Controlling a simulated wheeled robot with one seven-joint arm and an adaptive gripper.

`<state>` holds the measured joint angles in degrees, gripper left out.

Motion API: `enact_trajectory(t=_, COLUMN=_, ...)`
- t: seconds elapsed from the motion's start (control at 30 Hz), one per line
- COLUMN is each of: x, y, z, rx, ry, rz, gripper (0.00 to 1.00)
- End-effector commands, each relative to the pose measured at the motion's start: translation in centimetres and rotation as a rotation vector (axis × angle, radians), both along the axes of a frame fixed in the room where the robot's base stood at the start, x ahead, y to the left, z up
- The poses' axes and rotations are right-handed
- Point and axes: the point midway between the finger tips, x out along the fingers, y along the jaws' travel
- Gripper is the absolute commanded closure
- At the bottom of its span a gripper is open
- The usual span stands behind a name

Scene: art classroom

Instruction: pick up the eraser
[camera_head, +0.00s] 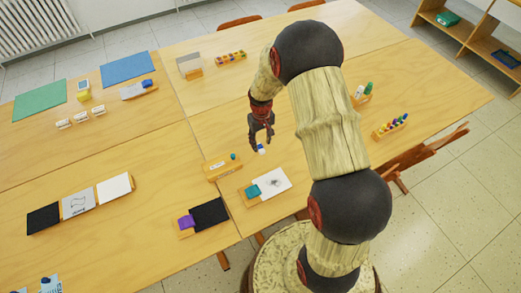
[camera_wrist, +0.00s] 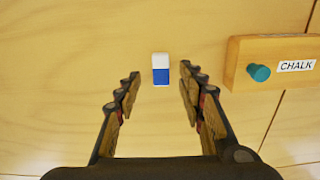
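The eraser (camera_wrist: 160,69) is a small block, white at one end and blue at the other, lying flat on the wooden table. In the wrist view it lies just ahead of the gap between my fingertips. In the head view the eraser (camera_head: 261,149) shows as a small white and blue spot at the tip of my gripper (camera_head: 260,140). My gripper (camera_wrist: 158,75) is open and empty above the table, its two fingers on either side of the eraser's line. The fingers do not touch it.
A wooden block labelled CHALK (camera_wrist: 290,50), with a teal peg, lies right of the eraser in the wrist view. The wooden chalk holder (camera_head: 221,168) shows in the head view. A board with a teal block and white card (camera_head: 272,182) lies nearby. The table around the eraser is bare.

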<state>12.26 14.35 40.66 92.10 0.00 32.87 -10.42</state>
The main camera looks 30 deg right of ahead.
Motion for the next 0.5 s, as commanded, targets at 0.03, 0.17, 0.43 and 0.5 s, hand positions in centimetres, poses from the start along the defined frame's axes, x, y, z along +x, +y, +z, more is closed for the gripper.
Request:
enact_trajectory(t=0.03, x=0.0, y=0.2, z=-1.2, rx=0.0, ry=0.003, rz=0.001, gripper=0.61)
enact_trajectory(t=0.17, x=0.0, y=0.2, z=-2.9, rx=0.0, ry=0.002, rz=0.0, gripper=0.61)
enact_trajectory(t=0.43, x=0.0, y=0.2, z=-3.1, rx=0.0, ry=0.0, rz=0.0, gripper=0.61)
enact_trajectory(t=0.5, x=0.0, y=0.2, z=-3.1, rx=0.0, ry=0.0, rz=0.0, gripper=0.65)
